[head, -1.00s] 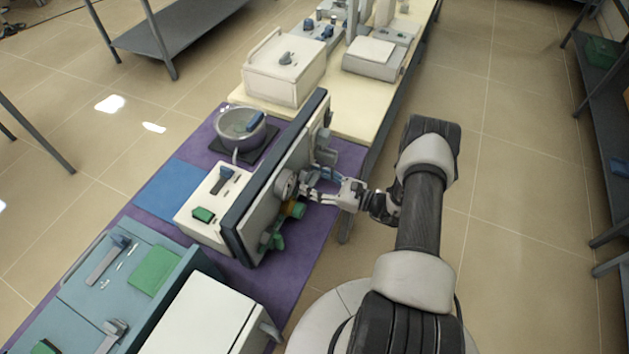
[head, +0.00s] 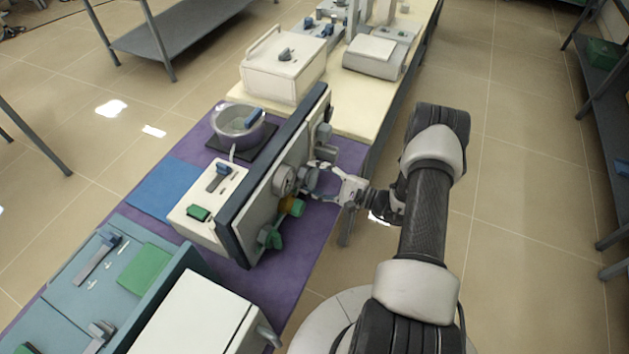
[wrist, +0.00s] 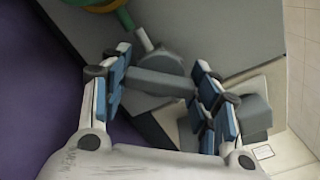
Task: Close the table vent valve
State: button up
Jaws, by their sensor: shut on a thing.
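An upright panel (head: 278,185) with a dark frame stands on the purple mat and carries several valves and knobs on its right face. My gripper (head: 318,181) is at the middle of that face, its fingers around a grey valve handle (head: 309,179). In the wrist view the grey handle (wrist: 160,83) is a bar in front of a round grey disc, lying between the blue finger pads of my gripper (wrist: 158,88). Which valve is the table vent valve is not labelled legibly. The handle's base is partly hidden.
A yellow-orange fitting (head: 292,206) and a green knob (head: 271,238) sit just below the held handle. A grey knob (head: 323,136) is above it. A bowl (head: 238,124) and a white box (head: 207,205) stand behind the panel.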

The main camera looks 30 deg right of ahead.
jog(key=n+b, duration=0.2)
jog(key=n, duration=0.1)
jog(key=shift+f+n, duration=0.15)
jog(key=shift+n, duration=0.25)
jog(key=n+b, duration=0.2)
jog(key=n, duration=0.2)
jog(key=shift+n, duration=0.3)
jog(key=o, duration=1.1)
jog(key=v, duration=1.2)
